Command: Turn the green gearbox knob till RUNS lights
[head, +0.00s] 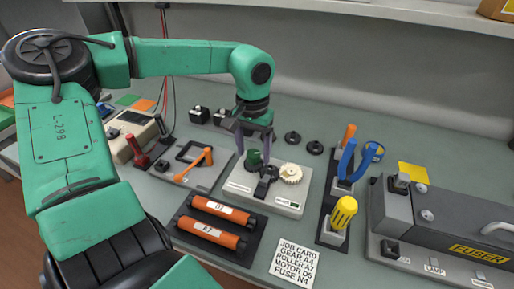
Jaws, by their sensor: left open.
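The gearbox (262,201) is a pale flat block on the bench, with a green knob (254,158) near its back left corner. A white gear (291,173) and a dark part (265,183) sit on its top. A small green label shows at its front right, too small to read for certain. My left gripper (254,155) points down from above with its two fingers apart, one on each side of the knob. I cannot tell whether the fingers touch it. My right gripper is not in view.
Orange rollers (210,237) lie in a dark tray in front left. An orange-handled tool (195,166) lies to the left. Yellow and blue-handled tools (341,213) stand to the right, beside a grey fuser unit (450,225). A job card (295,262) lies in front.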

